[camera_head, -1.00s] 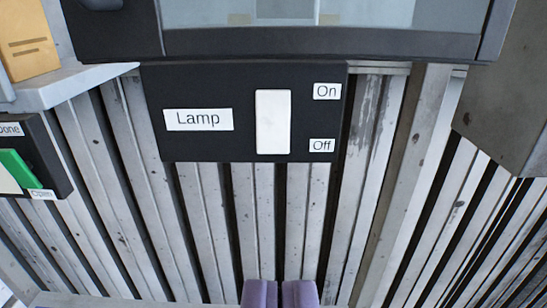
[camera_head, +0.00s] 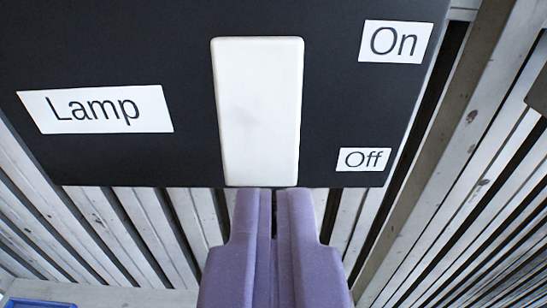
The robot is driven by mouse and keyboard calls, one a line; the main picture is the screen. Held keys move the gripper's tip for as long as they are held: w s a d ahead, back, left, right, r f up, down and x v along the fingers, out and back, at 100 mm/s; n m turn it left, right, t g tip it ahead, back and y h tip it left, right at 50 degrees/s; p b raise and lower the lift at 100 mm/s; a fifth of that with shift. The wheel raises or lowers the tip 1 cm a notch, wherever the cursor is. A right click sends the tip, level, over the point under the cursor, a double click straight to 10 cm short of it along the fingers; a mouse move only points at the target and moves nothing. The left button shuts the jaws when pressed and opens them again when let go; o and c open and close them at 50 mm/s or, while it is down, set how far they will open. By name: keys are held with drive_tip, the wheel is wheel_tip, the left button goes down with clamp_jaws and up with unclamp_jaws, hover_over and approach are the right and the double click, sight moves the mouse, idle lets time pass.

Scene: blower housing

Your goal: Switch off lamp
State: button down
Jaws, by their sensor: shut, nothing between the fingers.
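The lamp switch (camera_head: 259,110) is a white upright rocker on a black panel (camera_head: 330,90). A "Lamp" label (camera_head: 97,109) is to its left. An "On" label (camera_head: 394,41) is at upper right and an "Off" label (camera_head: 363,160) at lower right. My gripper (camera_head: 273,195) has two purple fingers, shut and empty. Its tips are right at the lower end of the switch in the picture, near the "Off" level. I cannot tell whether they touch it. Which way the rocker is tilted is hard to tell.
Grey ribbed metal wall (camera_head: 90,235) lies behind and below the panel. A metal post (camera_head: 440,150) runs down on the right. A bit of a blue object (camera_head: 40,303) shows at the bottom left.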

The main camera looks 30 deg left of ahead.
drive_tip(key=shift+w+a, duration=0.25)
drive_tip(key=shift+w, duration=0.15)
drive_tip(key=shift+f, duration=0.1)
